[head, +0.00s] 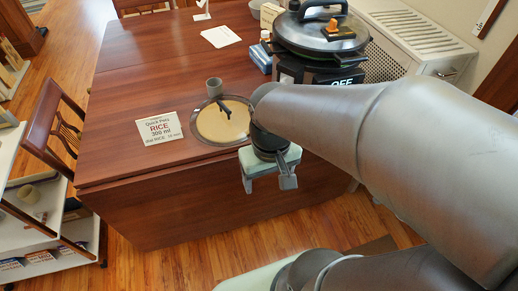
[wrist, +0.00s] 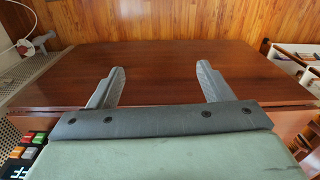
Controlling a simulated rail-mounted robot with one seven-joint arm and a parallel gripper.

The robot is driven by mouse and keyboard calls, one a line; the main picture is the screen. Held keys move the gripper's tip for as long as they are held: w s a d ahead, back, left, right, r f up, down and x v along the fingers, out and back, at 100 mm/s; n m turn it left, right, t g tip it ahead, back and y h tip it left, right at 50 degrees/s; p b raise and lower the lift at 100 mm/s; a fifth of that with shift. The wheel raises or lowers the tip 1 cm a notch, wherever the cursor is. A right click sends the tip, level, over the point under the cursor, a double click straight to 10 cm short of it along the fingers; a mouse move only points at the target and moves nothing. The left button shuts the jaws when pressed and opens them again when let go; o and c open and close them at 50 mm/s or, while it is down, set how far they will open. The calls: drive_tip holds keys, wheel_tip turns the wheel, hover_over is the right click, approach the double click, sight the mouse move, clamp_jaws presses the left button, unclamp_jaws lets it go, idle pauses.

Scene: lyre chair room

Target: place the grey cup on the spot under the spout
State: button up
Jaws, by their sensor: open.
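A small grey cup (head: 214,88) stands upright at the far rim of a round tan disc (head: 212,124) with a grey edge on the brown table. A short dark forked piece (head: 224,108) shows over the disc, and I cannot tell whether it is the spout. My gripper (head: 268,185), pale green with grey fingers, is at the table's front edge, nearer than the disc and to its right. In the wrist view my gripper (wrist: 160,72) has its two fingers wide apart with nothing between them. The cup is not seen there. My arm covers part of the area right of the disc.
A rice sign (head: 160,129) lies left of the disc. A chair (head: 55,125) and shelves (head: 30,215) are at the left. The table's left half is mostly clear.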

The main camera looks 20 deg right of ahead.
drive_tip(key=shift+s+f, duration=0.25)
drive_tip(key=shift+s, duration=0.4)
drive_tip(key=shift+w, duration=0.1)
